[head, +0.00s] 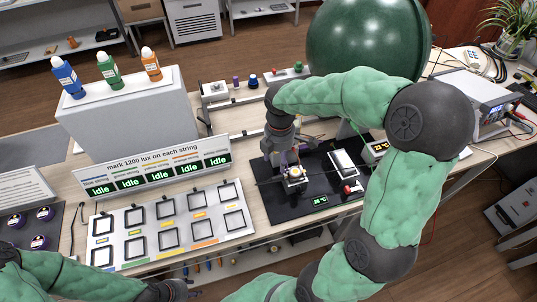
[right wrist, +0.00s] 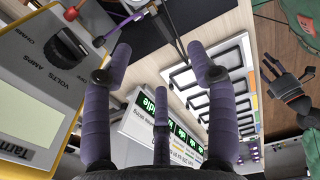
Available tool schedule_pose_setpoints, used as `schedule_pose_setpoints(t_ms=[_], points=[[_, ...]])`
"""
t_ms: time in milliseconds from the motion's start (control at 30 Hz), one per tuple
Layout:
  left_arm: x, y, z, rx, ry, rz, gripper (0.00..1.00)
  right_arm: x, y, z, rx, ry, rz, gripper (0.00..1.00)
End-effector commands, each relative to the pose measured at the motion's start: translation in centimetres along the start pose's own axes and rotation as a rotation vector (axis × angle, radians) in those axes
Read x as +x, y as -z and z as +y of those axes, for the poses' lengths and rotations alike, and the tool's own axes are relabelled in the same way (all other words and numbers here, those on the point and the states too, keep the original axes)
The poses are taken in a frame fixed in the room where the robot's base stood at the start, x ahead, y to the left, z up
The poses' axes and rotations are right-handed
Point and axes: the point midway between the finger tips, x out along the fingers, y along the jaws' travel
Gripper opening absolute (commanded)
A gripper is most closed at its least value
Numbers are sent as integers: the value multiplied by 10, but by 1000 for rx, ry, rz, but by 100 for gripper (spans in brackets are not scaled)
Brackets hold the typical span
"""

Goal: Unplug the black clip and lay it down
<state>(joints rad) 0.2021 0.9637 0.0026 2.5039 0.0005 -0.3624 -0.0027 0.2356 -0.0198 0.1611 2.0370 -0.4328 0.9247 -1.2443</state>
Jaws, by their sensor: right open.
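My right gripper (head: 283,157) is over the black mat (head: 284,208) in the head view, close to a small device with a white top (head: 293,174). In the right wrist view its purple fingers (right wrist: 158,50) are spread apart, with nothing held between them. Dark thin leads (right wrist: 172,32) run past beyond the fingertips. I cannot pick out the black clip for certain; the fingers and arm hide part of the device. My left gripper (head: 180,289) is low at the front edge in the head view. The right wrist view shows its fingers (right wrist: 288,72) spread and empty.
A white panel (head: 158,262) with square frames lies left of the mat.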

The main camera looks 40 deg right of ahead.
Motion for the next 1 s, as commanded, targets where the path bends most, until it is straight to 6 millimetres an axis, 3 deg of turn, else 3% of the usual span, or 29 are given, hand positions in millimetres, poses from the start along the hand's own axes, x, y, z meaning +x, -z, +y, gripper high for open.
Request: schedule_pose_setpoints(t_ms=[300,500,700,1000], points=[[22,1,-8,0,0,0,40,58,0,-1,2,4,1,58],[31,2,-11,-1,0,1,40,82,1,-1,2,3,1,58],[35,2,-12,-1,0,1,40,93,1,-1,2,2,2,58],[35,2,-12,-1,0,1,40,94,1,0,2,1,2,58]])
